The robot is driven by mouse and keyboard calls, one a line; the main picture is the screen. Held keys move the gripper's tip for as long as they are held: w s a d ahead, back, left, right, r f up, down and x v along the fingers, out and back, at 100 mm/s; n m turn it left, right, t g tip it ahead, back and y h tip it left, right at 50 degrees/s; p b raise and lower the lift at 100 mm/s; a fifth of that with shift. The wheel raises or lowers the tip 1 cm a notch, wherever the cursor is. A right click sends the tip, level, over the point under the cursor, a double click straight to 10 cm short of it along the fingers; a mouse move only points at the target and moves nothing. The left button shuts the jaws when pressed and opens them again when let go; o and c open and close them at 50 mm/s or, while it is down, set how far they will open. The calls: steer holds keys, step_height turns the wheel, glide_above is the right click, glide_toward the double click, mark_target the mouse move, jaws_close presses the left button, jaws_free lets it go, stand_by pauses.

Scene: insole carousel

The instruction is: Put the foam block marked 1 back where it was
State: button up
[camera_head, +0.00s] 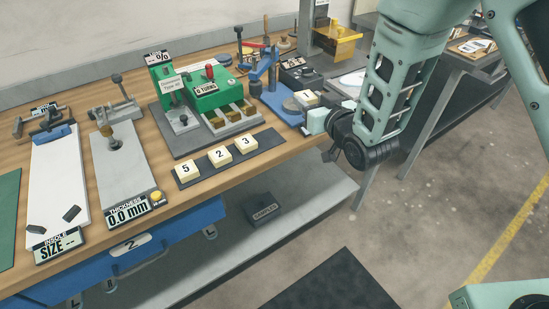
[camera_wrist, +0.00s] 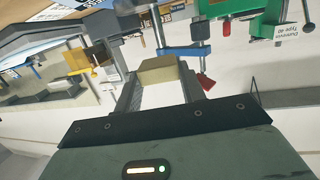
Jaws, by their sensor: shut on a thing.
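My gripper (camera_wrist: 160,88) is shut on a cream foam block (camera_wrist: 160,70) at its fingertips in the wrist view. No number shows on the block there. In the head view a cream block (camera_head: 306,98) with a dark mark, too small to read, shows at my gripper, above the bench's right end; it appears to be the held one. A dark strip (camera_head: 270,138) lies along the bench's front edge. Foam blocks marked 5 (camera_head: 185,170), 2 (camera_head: 220,156) and 3 (camera_head: 246,144) stand on it. The strip's right end is bare.
A green and grey tester (camera_head: 208,92) stands behind the strip. A blue clamp stand (camera_head: 256,84) is close to my gripper on the left. A thickness gauge plate (camera_head: 120,165) and a white sizing board (camera_head: 60,180) lie further left. A samples box (camera_head: 265,209) sits on the lower shelf.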

steer(key=s+a+n+g+y+b, duration=0.1)
steer(key=s+a+n+y+b, duration=0.2)
steer(key=a, duration=0.5)
steer(key=m, duration=0.1)
glide_above(277, 144)
steer(key=shift+h, duration=0.4)
step_height(277, 144, down, 4)
steer(key=shift+f, duration=2.55)
steer(key=shift+f+b, duration=0.2)
steer(key=shift+b, duration=0.1)
steer(key=o, duration=1)
steer(key=shift+r, duration=0.1)
steer(key=shift+o, duration=0.2)
